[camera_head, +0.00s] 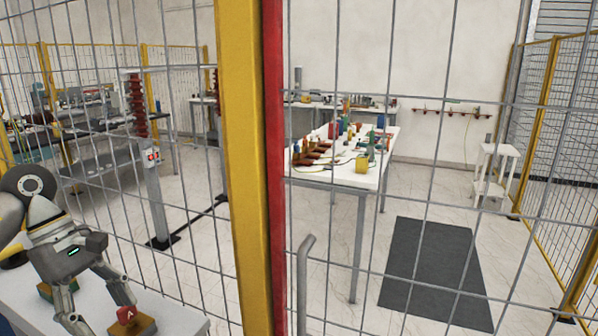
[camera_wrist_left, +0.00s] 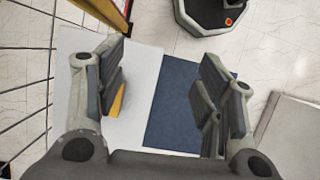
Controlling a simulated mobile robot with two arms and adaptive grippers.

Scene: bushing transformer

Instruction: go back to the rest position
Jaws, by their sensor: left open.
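My left gripper (camera_head: 100,310) is at the lower left of the head view, above a white table top (camera_head: 180,318). Its fingers are spread apart and nothing shows between them. In the left wrist view the gripper (camera_wrist_left: 160,85) is also open and empty, over a white surface and a blue panel. A red block marked A (camera_head: 126,314) on a brown-yellow base is beside the fingers in the head view. A green and orange block (camera_head: 45,290) is partly hidden behind the gripper. My right gripper is in neither view.
A wire fence with a yellow post (camera_head: 245,170) and a red post (camera_head: 274,170) stands close in front. Behind it are a white table (camera_head: 345,178) with coloured parts, a dark floor mat (camera_head: 437,270) and a small white stand (camera_head: 495,165). Floor around the mat is clear.

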